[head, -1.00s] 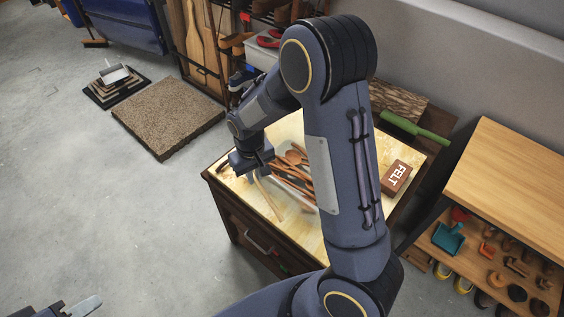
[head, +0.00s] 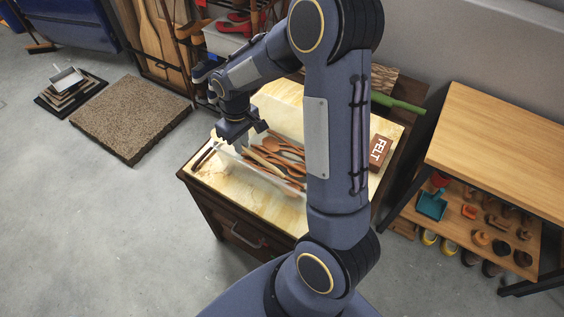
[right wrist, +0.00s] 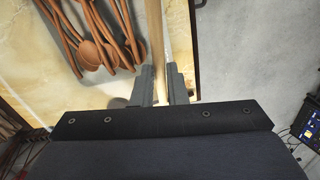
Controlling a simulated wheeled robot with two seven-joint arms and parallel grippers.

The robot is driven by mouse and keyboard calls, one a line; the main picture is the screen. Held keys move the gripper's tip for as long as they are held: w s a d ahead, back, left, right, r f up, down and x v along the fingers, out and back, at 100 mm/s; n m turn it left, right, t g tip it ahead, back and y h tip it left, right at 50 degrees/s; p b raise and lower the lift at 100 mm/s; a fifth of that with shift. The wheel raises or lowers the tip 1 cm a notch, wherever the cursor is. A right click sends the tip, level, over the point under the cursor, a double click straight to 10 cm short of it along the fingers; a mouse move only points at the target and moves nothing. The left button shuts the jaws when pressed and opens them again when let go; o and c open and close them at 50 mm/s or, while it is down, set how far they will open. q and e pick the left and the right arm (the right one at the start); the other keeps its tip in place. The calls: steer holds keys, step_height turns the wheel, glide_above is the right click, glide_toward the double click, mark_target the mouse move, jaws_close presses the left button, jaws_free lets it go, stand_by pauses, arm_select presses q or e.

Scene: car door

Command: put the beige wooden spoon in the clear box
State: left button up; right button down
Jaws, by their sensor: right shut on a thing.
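The beige wooden spoon (right wrist: 157,40) is gripped by its pale handle in my right gripper (right wrist: 160,88). In the head view the spoon (head: 262,161) slants down to the right from the right gripper (head: 238,143), overlapping the brown spoons. The clear box (head: 256,171) is see-through and hard to make out on the table. It holds several brown wooden spoons (right wrist: 98,38), left of the beige one in the right wrist view. I cannot tell whether the beige spoon is above the box or inside it. Its far end is not clear. My left gripper is out of view.
The wooden table (head: 286,218) has a pale top with bare room along its front. A brown felt block (head: 379,150) sits on its right side, with a green-handled thing (head: 398,103) behind. A shelf bench (head: 510,150) stands at right. Dark narrow pieces (head: 205,156) lie at the table's left.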

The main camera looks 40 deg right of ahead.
steer(key=s+d+n+b, duration=0.1)
steer(key=s+d+b, duration=0.15)
steer(key=d, duration=0.55)
steer(key=f, duration=0.3)
steer(key=f+b, duration=0.1)
steer(key=f, duration=0.3)
steer(key=f+b, duration=0.1)
steer(key=f, duration=0.3)
steer(key=shift+w+a, duration=0.25)
steer(key=shift+w, duration=0.15)
step_height(320, 180, down, 4)
steer(key=shift+f, duration=0.1)
steer(key=shift+f+b, duration=0.2)
steer(key=shift+b, duration=0.1)
steer(key=c, duration=1.4)
jaws_free()
steer(key=shift+r, duration=0.1)
steer(key=shift+c, duration=0.2)
